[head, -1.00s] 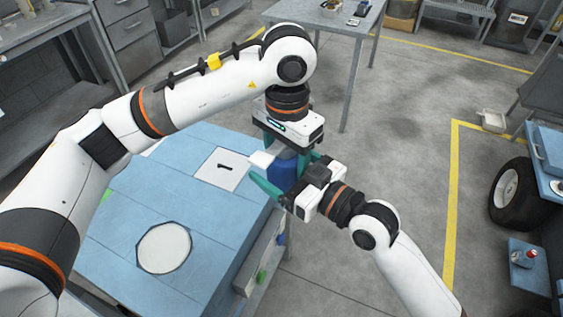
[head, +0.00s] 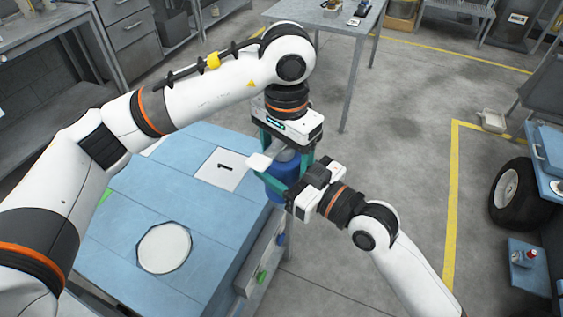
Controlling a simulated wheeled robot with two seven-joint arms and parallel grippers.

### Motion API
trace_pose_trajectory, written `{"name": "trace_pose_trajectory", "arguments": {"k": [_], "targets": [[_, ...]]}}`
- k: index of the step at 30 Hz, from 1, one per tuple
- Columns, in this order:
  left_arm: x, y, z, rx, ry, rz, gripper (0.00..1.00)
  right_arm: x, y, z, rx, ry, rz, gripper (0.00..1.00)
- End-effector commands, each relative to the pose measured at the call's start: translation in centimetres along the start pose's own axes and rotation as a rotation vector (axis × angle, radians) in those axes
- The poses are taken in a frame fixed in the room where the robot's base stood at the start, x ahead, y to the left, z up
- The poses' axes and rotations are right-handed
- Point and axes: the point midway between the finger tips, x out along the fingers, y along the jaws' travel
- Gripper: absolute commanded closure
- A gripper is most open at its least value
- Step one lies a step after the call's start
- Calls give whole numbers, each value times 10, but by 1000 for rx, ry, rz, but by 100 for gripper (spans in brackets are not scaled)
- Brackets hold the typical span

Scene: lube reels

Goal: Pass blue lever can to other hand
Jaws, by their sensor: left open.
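The blue can (head: 271,192) is in the middle of the head view, off the right edge of the blue table. My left gripper (head: 287,147) points down over the can's top from above. Its teal fingers are apart, on either side of the can's upper part. My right gripper (head: 284,178) reaches in from the lower right. Its teal fingers lie against the can's sides and look shut on it. A small white piece (head: 259,160) sticks out beside the can's top. The grippers hide much of the can.
The blue table (head: 205,253) carries a white plate marked 1 (head: 221,169) and a round white disc (head: 164,248). A grey table (head: 325,20) stands behind. A tyre (head: 515,195) and blue cart stand at the right. The floor between is clear.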

Motion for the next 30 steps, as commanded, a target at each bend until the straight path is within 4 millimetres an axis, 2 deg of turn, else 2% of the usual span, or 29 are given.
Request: {"name": "trace_pose_trajectory", "arguments": {"k": [1, 9, 13, 17, 24, 30], "targets": [[1, -6, -2, 21, 6, -10, 13, 1, -2, 1, -1, -2, -4, 73], [1, -8, -2, 27, 7, -11, 13, 1, -4, 1, -1, -1, -7, 73], [-7, -8, -2, 27, 5, -10, 13, 1, -4, 0, -1, 0, -8, 73], [-28, -7, -1, 24, -1, -8, 13, 1, -4, -1, 0, 3, -7, 73], [-80, -4, 0, 14, -4, -3, 13, 1, -2, -1, 1, 3, -5, 73], [-110, -2, 1, 7, -1, -1, 13, 0, -2, 0, 0, 0, -5, 73]]}}
